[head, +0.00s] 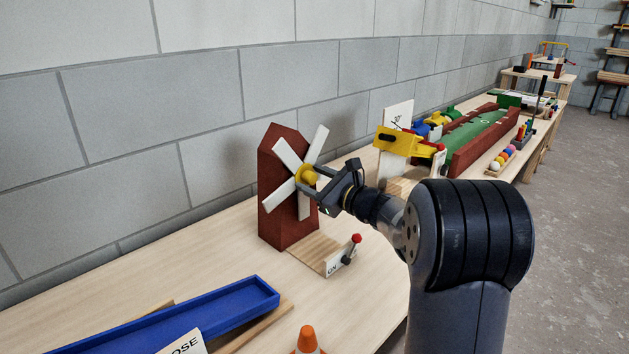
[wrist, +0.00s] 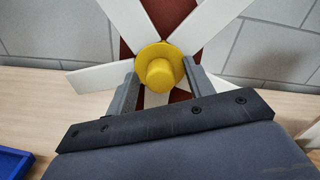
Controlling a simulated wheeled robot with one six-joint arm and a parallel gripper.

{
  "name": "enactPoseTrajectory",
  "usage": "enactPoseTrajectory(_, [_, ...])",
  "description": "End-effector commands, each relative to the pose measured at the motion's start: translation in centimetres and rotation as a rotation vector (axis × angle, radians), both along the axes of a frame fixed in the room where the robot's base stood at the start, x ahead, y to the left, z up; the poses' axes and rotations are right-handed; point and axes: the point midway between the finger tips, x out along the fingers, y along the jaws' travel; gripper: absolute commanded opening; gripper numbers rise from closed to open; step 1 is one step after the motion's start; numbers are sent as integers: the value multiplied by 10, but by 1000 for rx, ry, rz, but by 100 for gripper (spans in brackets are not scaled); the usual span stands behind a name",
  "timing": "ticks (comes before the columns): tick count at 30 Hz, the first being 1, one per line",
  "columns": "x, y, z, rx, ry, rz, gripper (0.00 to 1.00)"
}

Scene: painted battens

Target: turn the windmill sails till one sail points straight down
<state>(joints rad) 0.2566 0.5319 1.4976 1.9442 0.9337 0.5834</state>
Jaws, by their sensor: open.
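The windmill (head: 272,223) is a dark red tower on the wooden bench, with several white sails around a yellow hub (head: 306,175). One sail (head: 304,208) points roughly downward in the head view; I cannot tell if it is exactly straight. Others point up-left (head: 288,153), up-right (head: 317,144) and lower-left (head: 277,198). My gripper (head: 317,183) is open in front of the hub. In the wrist view, the fingers of my gripper (wrist: 162,76) stand on either side of the hub (wrist: 160,72); contact is unclear. My gripper hides part of the lower sails.
A small lever with a red knob (head: 356,239) stands on a wooden base right of the tower. A blue trough (head: 190,320) and an orange cone (head: 307,339) are nearer. A yellow and white device (head: 397,141) and a green, red-walled lane (head: 487,135) lie beyond.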

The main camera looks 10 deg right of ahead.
Motion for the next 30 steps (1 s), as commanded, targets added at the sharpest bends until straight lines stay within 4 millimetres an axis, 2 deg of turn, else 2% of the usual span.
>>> enactPoseTrajectory(5, [-11, -8, 2, 0, -1, -2, 50])
enactPoseTrajectory(18, [-79, -53, 1, 0, 0, -2, 50])
enactPoseTrajectory(24, [-90, -60, 0, 0, 0, -1, 50])
enactPoseTrajectory(30, [-90, -60, 0, 0, 0, 0, 50])
